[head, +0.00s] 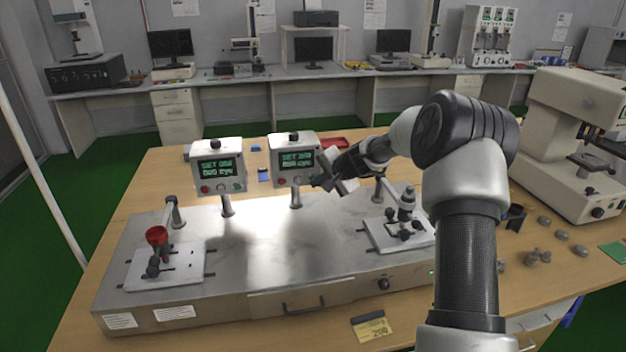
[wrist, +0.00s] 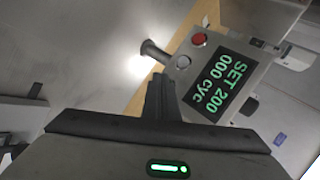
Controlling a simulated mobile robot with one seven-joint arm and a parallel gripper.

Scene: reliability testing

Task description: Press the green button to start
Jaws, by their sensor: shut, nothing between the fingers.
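Two white control boxes with green-lettered screens stand on posts on the metal test bench. The left box (head: 217,167) has a red button (head: 205,190) and a green button (head: 238,186) under its screen. The right box (head: 294,158) shows a red button (head: 279,181) at its lower left; its lower right corner is behind my gripper. My gripper (head: 323,182) is shut and empty, its tips close to that corner. In the wrist view the fingers (wrist: 160,90) overlap the box's button edge. I cannot tell whether the tips touch.
The metal bench (head: 250,245) carries a left fixture with a red cup (head: 156,236) and a right fixture (head: 400,232) under my arm. A beige machine (head: 570,140) stands at the right. The bench's middle is clear.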

